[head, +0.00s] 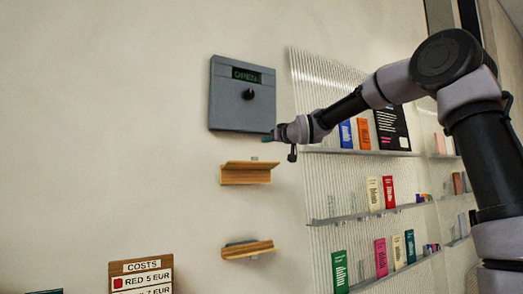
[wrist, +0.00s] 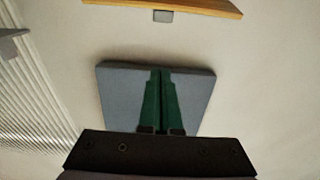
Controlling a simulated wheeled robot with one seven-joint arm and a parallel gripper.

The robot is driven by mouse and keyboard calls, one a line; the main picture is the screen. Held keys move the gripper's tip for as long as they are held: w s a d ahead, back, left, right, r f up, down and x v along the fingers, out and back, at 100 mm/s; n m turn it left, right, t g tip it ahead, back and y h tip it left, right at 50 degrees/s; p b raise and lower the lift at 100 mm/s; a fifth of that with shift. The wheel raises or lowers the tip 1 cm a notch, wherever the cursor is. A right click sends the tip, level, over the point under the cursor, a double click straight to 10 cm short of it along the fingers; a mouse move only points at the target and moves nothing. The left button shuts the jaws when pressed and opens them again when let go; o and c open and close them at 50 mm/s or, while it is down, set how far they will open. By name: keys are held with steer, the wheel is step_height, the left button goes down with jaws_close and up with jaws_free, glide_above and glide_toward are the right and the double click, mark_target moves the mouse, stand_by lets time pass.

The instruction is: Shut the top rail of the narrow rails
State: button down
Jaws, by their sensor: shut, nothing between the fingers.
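Two short wooden rails are mounted one above the other on the wall in the head view. The top rail (head: 245,176) shows an angled, L-like profile, with a small grey block above it. The lower rail (head: 250,249) has a dark strip along its back. The top rail also appears to show at the upper edge of the wrist view (wrist: 175,7). My gripper (head: 272,136) is above the top rail, near the lower right corner of a grey box, apart from the rail. Its green fingers (wrist: 162,75) are together and empty.
The grey box (head: 228,101) has a dark knob and a display that seems to read "OPEN". Ribbed panels (head: 322,175) with shelves of coloured books stand to the right. A "COSTS" sign (head: 141,268) is at lower left. The wall left of the rails is bare.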

glide_above(252, 163)
steer(key=w, duration=0.2)
steer(key=shift+s+d+f, duration=0.2)
steer(key=shift+d+f, duration=0.15)
steer(key=shift+d, duration=0.1)
steer(key=shift+s+d+f, duration=0.2)
steer(key=shift+s+f, duration=0.05)
steer(key=shift+f, duration=0.35)
steer(key=shift+s+d+f, duration=0.15)
steer(key=shift+s+f, duration=0.05)
steer(key=shift+f, duration=0.4)
steer(key=shift+s+d+f, duration=0.2)
steer(key=shift+s+f, duration=0.05)
steer(key=shift+f, duration=0.35)
steer(key=shift+s+d+f, duration=0.1)
steer(key=shift+s+f, duration=0.05)
steer(key=shift+f, duration=0.1)
